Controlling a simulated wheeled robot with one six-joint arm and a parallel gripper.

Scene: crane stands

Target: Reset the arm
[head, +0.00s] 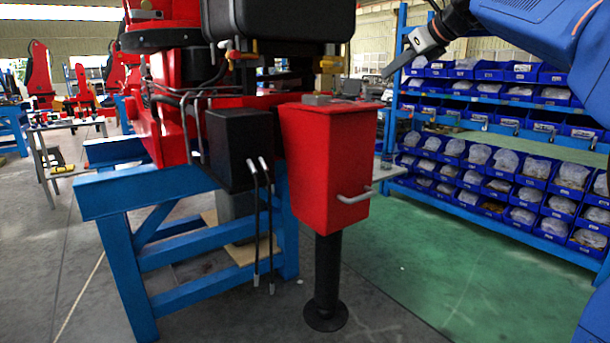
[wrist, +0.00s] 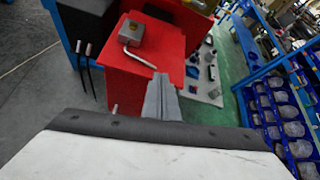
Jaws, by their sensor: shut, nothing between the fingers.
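My gripper (head: 388,73) is at the upper right of the head view, at the end of my blue arm. It is raised to the right of the red box (head: 325,150) and apart from it in that view. In the wrist view my gripper's grey fingers (wrist: 161,80) are together, with nothing between them. They point over the red box top (wrist: 115,75), partly hiding it. Whether they touch it cannot be told from the wrist view alone.
A grey block (wrist: 133,32) with a bent metal lever lies on the box top. A metal handle (head: 357,196) sticks out of its front. A blue stand (head: 120,195) carries red crane parts. Shelves of blue bins (head: 480,155) stand behind at right. Green floor (head: 420,260) is clear.

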